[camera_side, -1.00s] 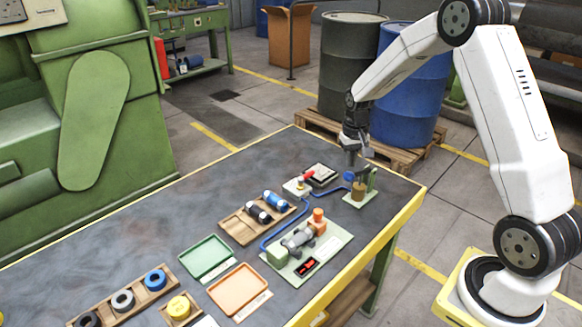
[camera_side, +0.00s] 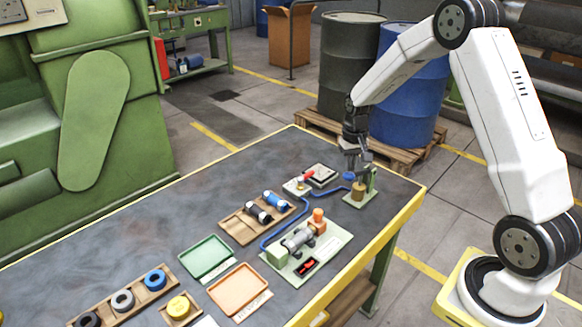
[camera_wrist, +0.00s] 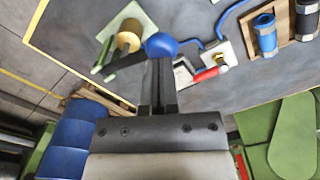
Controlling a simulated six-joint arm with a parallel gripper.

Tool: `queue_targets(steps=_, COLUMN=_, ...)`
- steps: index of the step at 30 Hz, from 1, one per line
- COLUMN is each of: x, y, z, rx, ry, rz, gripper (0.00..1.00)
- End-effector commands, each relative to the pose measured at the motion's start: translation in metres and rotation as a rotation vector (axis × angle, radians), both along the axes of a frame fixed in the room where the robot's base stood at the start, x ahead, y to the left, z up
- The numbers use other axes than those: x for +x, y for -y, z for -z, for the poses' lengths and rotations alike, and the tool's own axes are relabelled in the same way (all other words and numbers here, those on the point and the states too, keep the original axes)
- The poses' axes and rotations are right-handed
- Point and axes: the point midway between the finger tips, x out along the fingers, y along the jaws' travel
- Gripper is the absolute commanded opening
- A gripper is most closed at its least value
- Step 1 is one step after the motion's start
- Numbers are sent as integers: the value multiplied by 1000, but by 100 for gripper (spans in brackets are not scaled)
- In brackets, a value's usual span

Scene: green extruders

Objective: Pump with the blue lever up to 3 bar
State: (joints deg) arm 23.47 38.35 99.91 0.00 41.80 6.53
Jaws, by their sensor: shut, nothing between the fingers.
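The blue lever's ball knob (camera_side: 349,175) shows at the small hand pump, a brass-coloured cylinder (camera_side: 358,188) on a pale green base plate (camera_side: 352,202). In the wrist view the blue knob (camera_wrist: 161,46) sits right at the tips of my gripper (camera_wrist: 158,62), beside the brass cylinder (camera_wrist: 128,42). My gripper (camera_side: 350,166) points down over the knob. Its fingers are shut with nothing between them. I cannot tell whether the fingertips touch the knob. A blue hose (camera_side: 328,192) runs from the pump side to a small valve block with a red handle (camera_side: 308,175).
The table's yellow edge (camera_side: 405,210) is close on the right.

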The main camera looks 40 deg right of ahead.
Motion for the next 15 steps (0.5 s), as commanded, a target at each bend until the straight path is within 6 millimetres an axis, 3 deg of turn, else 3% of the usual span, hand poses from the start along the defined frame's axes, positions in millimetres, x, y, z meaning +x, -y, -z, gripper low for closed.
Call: queue_targets(steps=15, x=0, y=0, z=41, rx=0, ry=0, rz=0, gripper=0)
